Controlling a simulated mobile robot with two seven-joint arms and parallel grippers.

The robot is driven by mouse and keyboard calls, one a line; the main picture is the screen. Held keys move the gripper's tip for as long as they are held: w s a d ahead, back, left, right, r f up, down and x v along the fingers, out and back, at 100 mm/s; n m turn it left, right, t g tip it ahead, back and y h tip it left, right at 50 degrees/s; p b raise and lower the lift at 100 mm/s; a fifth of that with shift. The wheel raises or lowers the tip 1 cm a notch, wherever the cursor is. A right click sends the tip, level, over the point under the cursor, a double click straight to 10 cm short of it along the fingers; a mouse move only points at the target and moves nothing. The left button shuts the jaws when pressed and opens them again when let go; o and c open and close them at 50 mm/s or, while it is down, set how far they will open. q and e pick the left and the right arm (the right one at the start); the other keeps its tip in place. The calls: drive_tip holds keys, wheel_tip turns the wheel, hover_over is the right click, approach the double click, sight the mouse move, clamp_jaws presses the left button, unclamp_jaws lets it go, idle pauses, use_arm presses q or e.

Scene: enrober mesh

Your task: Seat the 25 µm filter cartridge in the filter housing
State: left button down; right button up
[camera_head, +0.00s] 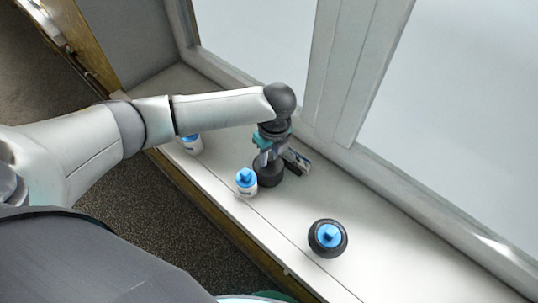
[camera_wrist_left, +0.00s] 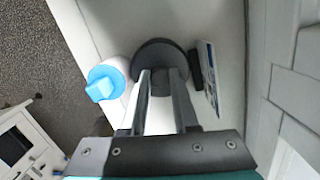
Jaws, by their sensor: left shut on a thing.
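My left gripper (camera_head: 264,158) points down over the sill, its fingers shut on the middle part of a black round object (camera_head: 268,176); the fingers also show in the left wrist view (camera_wrist_left: 161,82). The black object (camera_wrist_left: 150,48) stands on the sill; I cannot tell whether it is the filter housing. A white cartridge with a blue cap (camera_head: 246,182) stands upright close beside it, also in the left wrist view (camera_wrist_left: 106,80). A similar blue-capped cartridge (camera_head: 191,144) is partly behind my arm. A black round body with a blue top (camera_head: 328,238) stands apart at right. Labels are unreadable. My right gripper is not seen.
A small dark and white card-like object (camera_head: 297,160) stands close on the right of the black object, also in the left wrist view (camera_wrist_left: 207,75). The white sill (camera_head: 390,235) is clear at right. The window frame (camera_head: 345,140) rises behind.

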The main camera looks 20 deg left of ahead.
use_arm(q)
drive_tip(key=shift+f, duration=0.15)
drive_tip(key=c, duration=1.1)
unclamp_jaws()
drive_tip(key=o, duration=0.4)
